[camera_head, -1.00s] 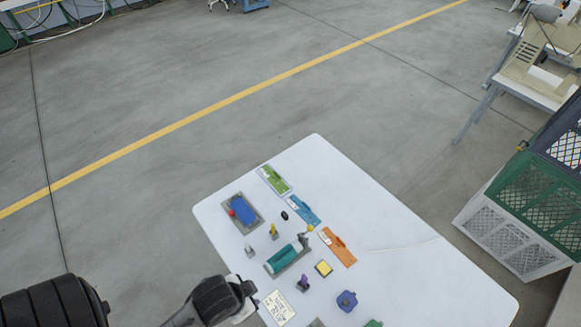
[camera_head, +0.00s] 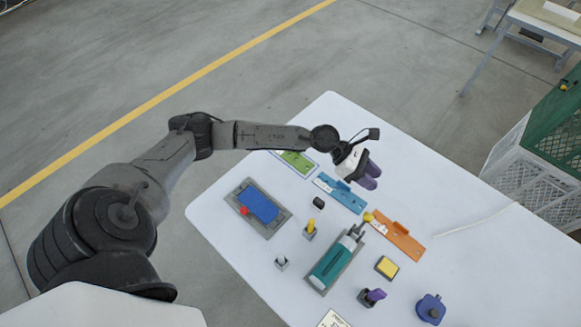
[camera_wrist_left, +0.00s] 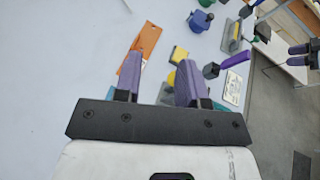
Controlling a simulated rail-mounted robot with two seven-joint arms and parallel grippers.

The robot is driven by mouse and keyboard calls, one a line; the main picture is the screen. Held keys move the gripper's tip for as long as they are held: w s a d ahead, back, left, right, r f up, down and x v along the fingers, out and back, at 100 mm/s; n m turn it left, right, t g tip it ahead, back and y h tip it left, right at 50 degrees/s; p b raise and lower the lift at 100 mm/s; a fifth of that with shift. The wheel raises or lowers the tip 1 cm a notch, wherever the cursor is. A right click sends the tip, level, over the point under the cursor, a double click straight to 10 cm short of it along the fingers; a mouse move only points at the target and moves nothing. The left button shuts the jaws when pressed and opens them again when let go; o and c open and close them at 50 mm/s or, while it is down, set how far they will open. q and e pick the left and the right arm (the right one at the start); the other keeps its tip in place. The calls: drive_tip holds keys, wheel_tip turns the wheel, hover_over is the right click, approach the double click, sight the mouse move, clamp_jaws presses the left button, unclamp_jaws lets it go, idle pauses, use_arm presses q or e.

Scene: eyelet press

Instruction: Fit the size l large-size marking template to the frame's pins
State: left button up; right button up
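Three flat templates lie in a row on the white table in the head view: green (camera_head: 296,162), blue (camera_head: 341,192) and orange (camera_head: 398,240). Each has a pale label too small to read, so I cannot tell which is size l. The orange one also shows in the left wrist view (camera_wrist_left: 139,50). A gripper at the right edge of the left wrist view (camera_wrist_left: 299,54) seems to be my right one. I cannot make out the frame's pins.
A grey tray with a blue pad and red knob (camera_head: 243,211) lies left of the templates. A teal press (camera_head: 332,265) stands nearer, among small stands and a yellow block (camera_head: 387,267). A blue knobbed piece (camera_head: 430,308) sits at front right. The table's right part is mostly clear.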

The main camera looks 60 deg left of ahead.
use_arm(q)
drive_tip(key=a+f+m+g+y+b, duration=0.4)
drive_tip(key=a+f, duration=0.3)
drive_tip(key=a, duration=0.6)
drive_tip(key=g+y+b, duration=0.3)
drive_tip(key=y+b, duration=0.3)
drive_tip(key=y, duration=0.1)
hover_over(290, 153)
drive_tip(key=w, duration=0.1)
drive_tip(key=f, duration=0.8)
drive_tip(key=shift+a, duration=0.4)
drive_tip(key=shift+m, duration=0.3)
drive_tip(key=shift+w+f+b, duration=0.15)
drive_tip(key=shift+f+b, duration=0.25)
drive_tip(key=shift+f, duration=1.2)
drive_tip(key=shift+w+f+b, duration=0.15)
drive_tip(key=shift+f+b, duration=0.25)
drive_tip(key=shift+f, duration=1.15)
drive_tip(key=shift+a, duration=0.1)
drive_tip(key=shift+c, duration=0.6)
clamp_jaws()
use_arm(e)
wheel_tip(290, 153, down, 14)
